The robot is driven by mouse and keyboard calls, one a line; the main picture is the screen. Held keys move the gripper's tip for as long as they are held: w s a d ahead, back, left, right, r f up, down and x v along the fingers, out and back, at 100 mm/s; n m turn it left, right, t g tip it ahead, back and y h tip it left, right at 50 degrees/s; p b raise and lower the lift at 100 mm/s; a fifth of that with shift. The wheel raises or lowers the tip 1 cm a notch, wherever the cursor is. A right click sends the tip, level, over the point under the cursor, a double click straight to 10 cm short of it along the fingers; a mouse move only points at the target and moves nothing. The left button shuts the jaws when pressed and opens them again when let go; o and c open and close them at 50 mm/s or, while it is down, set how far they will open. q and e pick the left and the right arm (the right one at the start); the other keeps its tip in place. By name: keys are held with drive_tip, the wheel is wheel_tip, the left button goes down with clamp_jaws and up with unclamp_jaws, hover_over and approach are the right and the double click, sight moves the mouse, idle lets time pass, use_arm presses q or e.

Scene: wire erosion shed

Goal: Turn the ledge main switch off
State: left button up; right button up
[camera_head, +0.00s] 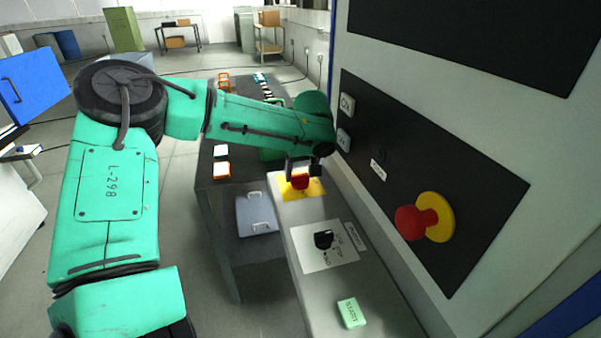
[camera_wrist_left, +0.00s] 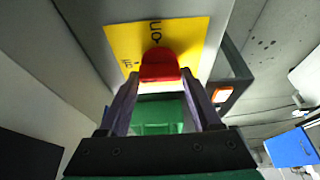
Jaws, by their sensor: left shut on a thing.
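The ledge main switch is a red handle (camera_head: 300,182) on a yellow plate (camera_head: 316,188), at the far part of the grey ledge (camera_head: 290,212). In the left wrist view the red handle (camera_wrist_left: 160,66) sits between my fingertips, in front of the yellow plate (camera_wrist_left: 190,38). Dark lettering shows above the handle and smaller lettering to its left. The handle appears in line with the upper lettering, but my fingers hide part of it. My left gripper (camera_head: 301,172) is shut on the red handle. My right gripper is not in view.
Nearer on the ledge are a black knob (camera_head: 323,239) on a white plate and a green button block (camera_head: 351,313). A red mushroom button (camera_head: 411,222) sticks out of the black wall panel (camera_head: 480,190) at the right. A dark table (camera_head: 215,190) stands left of the ledge.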

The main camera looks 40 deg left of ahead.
use_arm(q)
drive_tip(key=o, duration=1.4)
drive_tip(key=shift+r, duration=0.1)
drive_tip(key=b+v, duration=0.1)
drive_tip(key=v, duration=1.3)
drive_tip(key=shift+s+d+r, duration=0.15)
drive_tip(key=shift+d+r, duration=0.05)
